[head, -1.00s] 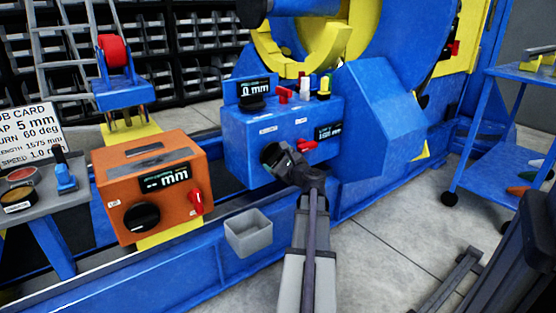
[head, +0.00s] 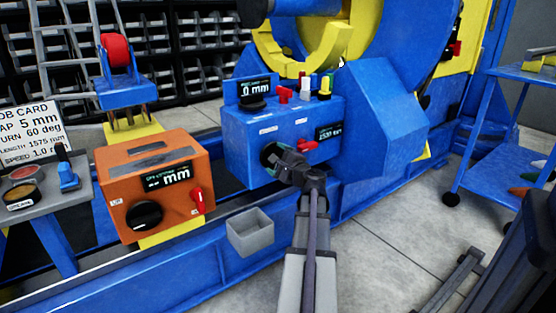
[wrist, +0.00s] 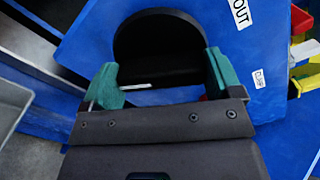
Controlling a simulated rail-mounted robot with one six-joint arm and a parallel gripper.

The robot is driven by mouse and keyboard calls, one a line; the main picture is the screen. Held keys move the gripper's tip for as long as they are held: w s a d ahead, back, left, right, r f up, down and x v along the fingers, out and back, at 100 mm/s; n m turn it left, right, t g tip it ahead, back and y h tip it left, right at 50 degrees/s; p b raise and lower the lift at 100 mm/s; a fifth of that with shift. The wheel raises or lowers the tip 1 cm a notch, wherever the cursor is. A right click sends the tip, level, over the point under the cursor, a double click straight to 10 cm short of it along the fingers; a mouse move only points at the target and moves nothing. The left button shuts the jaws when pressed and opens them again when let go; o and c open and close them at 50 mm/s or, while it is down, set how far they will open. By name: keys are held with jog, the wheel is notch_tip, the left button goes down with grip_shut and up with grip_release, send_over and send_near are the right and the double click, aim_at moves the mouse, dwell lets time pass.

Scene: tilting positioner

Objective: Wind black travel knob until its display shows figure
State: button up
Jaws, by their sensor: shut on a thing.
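The black travel knob (wrist: 160,50) is on the front of the blue control box (head: 240,140). In the wrist view it stands between the green fingertips of my gripper (wrist: 163,80), which is shut on it. In the head view my gripper (head: 273,157) covers most of the knob at the box's lower left. The dark display (head: 328,131) on the box's right shows small white figures, roughly 1530, but the last digits are hard to read. The job card (head: 32,130) at left reads length 1575 mm.
A second display (head: 256,88) and several coloured knobs top the box. An orange box (head: 155,185) with a black knob stands left. A grey open bin (head: 250,232) is below.

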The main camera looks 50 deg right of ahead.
jog(key=shift+s+d+n, duration=0.1)
jog(key=shift+d+n, duration=0.2)
jog(key=shift+n, duration=0.45)
jog(key=shift+s+d+n, duration=0.1)
jog(key=shift+d+n, duration=0.2)
jog(key=shift+n, duration=0.45)
jog(key=shift+o, duration=0.5)
jog(key=o, duration=0.6)
jog(key=shift+s, duration=0.1)
jog(key=shift+o, duration=0.2)
jog(key=shift+a, duration=0.15)
jog(key=v, duration=1)
jog(key=shift+s, duration=0.35)
jog(key=shift+a, duration=0.1)
jog(key=shift+c, duration=0.2)
